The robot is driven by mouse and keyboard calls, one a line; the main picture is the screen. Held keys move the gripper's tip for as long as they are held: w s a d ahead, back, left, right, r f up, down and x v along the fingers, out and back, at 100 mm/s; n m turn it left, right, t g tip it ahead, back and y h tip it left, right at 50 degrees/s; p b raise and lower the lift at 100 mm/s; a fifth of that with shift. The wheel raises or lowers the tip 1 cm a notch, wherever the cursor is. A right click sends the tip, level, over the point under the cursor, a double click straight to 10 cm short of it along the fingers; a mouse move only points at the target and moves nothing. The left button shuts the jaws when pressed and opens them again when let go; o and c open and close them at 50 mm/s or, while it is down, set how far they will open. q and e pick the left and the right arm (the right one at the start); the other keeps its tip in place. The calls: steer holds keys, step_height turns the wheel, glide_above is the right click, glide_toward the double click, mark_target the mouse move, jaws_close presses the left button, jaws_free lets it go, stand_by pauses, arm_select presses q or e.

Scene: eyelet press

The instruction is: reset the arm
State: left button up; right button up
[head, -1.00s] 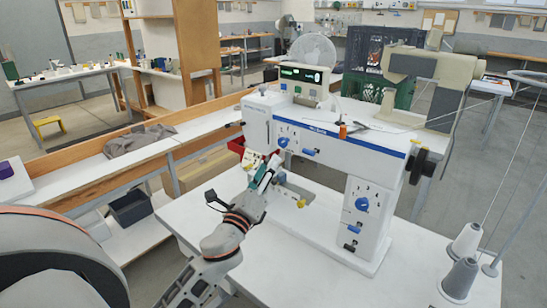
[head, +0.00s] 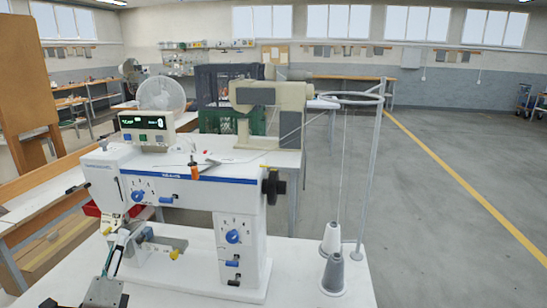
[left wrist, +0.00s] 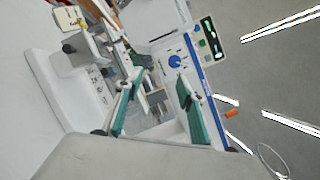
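The white eyelet press (head: 180,190) stands on a white table with its blue dials and green display facing me; it also fills much of the left wrist view (left wrist: 180,60). My left gripper (head: 122,240) is at the lower left in the head view, close to the front of the press's working end. In the left wrist view my left gripper (left wrist: 155,80) has its two teal fingers spread apart. Press parts show behind the gap, with nothing clearly held. Whether the fingers touch the press cannot be told. My right gripper is in neither view.
Two thread cones (head: 332,255) stand at the table's right front beside a thin thread stand (head: 368,180). A red bin (head: 92,208) is left of the press. A green-and-black crate (head: 222,95) and a fan (head: 162,93) are behind. Open floor (head: 430,210) lies to the right.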

arm_select(q)
steer(key=s+d+f+n+g, duration=0.2)
steer(key=s+f+n+g, duration=0.45)
steer(key=s+f, duration=0.45)
steer(key=s+d+f+n+g, duration=0.3)
steer(key=s+f+n+g, duration=0.3)
steer(key=s+f+n, duration=0.35)
steer(key=s+d+f+n+t+h, duration=0.1)
steer(key=d+f+t+h, duration=0.2)
steer(key=d+f+h, duration=0.4)
steer(key=shift+d+f+h, duration=0.3)
steer(key=shift+d+f, duration=3.1)
steer(key=shift+f, duration=1.95)
steer(key=shift+s+t, duration=0.1)
steer(key=shift+t, duration=0.15)
